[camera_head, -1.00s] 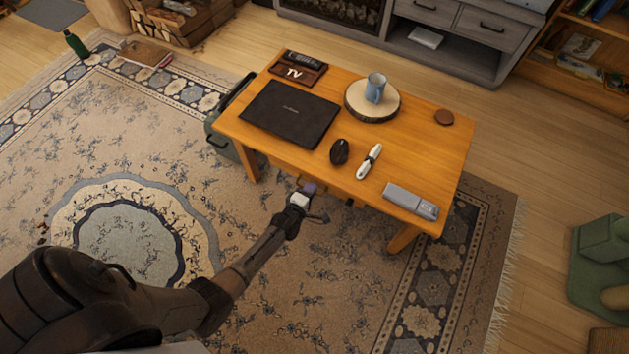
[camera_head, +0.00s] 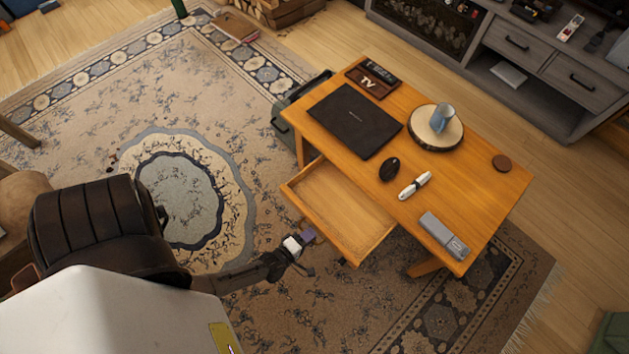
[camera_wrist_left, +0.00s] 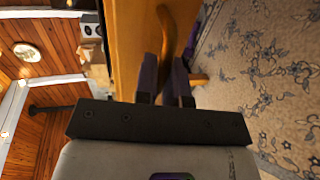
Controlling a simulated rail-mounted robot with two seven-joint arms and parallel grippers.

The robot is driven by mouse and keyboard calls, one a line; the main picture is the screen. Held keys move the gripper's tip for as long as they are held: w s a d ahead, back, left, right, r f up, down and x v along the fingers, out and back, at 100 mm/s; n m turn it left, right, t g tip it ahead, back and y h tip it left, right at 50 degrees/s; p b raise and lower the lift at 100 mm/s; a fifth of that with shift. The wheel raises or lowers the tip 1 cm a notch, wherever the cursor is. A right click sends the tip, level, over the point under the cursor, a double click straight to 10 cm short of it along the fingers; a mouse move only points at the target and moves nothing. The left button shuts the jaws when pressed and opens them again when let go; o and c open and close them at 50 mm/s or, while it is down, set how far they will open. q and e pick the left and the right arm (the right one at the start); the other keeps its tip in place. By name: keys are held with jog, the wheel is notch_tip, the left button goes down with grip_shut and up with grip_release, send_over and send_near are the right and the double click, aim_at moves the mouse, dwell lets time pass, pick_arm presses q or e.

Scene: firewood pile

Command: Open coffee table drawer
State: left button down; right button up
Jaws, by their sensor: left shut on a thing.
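The wooden coffee table (camera_head: 470,185) stands right of centre in the head view. Its drawer (camera_head: 338,207) is pulled out toward me, and its bare inside shows. My left gripper (camera_head: 302,240) is at the drawer's front, low on the near side. In the left wrist view its two dark fingers (camera_wrist_left: 165,78) are shut on the curved wooden drawer handle (camera_wrist_left: 172,25), next to the drawer's front panel (camera_wrist_left: 128,45). The handle itself is hard to make out in the head view. My right gripper is not in view.
A patterned rug (camera_head: 120,110) lies open on the floor. A grey cabinet (camera_head: 545,65) stands behind.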

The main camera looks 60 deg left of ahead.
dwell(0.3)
pick_arm(q)
jog(key=c, duration=1.2)
grip_release()
jog(key=shift+c, duration=0.2)
jog(key=p+v, duration=0.3)
jog(key=v, duration=1.1)
jog(key=shift+p, duration=0.35)
jog(key=shift+w, duration=0.1)
